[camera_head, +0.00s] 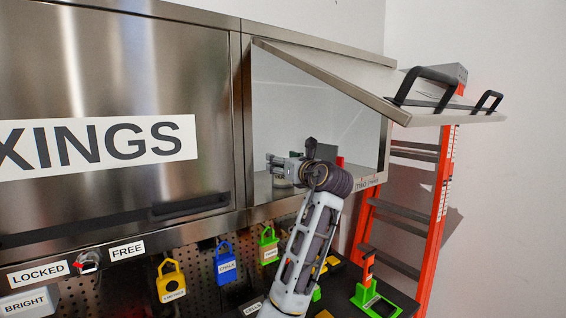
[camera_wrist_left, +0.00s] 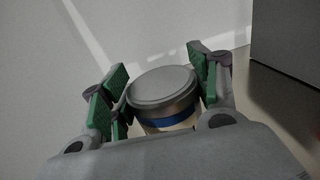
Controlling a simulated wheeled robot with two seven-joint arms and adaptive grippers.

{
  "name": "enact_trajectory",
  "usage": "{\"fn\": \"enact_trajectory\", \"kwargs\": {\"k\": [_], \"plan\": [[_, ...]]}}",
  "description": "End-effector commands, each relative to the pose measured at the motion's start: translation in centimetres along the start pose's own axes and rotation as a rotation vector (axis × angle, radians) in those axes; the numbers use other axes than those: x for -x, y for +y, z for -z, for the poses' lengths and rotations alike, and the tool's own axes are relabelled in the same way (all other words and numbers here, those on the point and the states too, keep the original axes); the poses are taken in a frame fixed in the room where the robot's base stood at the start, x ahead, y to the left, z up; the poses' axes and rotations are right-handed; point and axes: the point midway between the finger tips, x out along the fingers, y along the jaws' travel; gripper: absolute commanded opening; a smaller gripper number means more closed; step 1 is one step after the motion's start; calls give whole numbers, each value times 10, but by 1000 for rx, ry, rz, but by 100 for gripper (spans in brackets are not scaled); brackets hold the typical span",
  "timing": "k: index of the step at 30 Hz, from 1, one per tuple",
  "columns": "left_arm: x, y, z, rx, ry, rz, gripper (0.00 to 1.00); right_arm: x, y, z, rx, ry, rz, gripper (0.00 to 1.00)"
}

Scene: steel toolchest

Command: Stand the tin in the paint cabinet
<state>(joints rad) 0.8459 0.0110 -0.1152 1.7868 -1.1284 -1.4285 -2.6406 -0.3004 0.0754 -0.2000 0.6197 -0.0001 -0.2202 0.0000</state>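The tin (camera_wrist_left: 163,92) has a grey lid and a blue band. In the left wrist view it sits between the green-padded fingers of my left gripper (camera_wrist_left: 160,85). The pads' inner faces show on both sides, with narrow gaps beside the tin, so the gripper looks open around it. In the head view my left gripper (camera_head: 283,166) is inside the paint cabinet (camera_head: 290,95), and the tin (camera_head: 283,183) shows partly below it, low near the cabinet floor. Whether its base touches the floor is hidden. My right gripper is in neither view.
The cabinet's lift-up door (camera_head: 340,72) is raised and sticks out over the opening. A closed steel door (camera_head: 115,100) is to the left. Coloured padlocks (camera_head: 226,264) hang on the pegboard below. An orange ladder (camera_head: 436,200) stands at the right.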

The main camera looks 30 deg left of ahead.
Motion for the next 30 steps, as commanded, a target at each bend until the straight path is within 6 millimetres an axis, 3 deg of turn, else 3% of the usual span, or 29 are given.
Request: {"fn": "enact_trajectory", "kwargs": {"k": [4, 18, 23, 30], "plan": [[0, 0, 0, 0, 0, 0, 80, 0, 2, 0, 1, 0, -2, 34], [1, 0, -3, 1, 0, 1, 80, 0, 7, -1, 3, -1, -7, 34], [13, 0, -1, 1, 1, 1, 80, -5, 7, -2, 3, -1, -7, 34], [45, -1, -1, 1, -1, 3, 80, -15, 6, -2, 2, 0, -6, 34]]}}
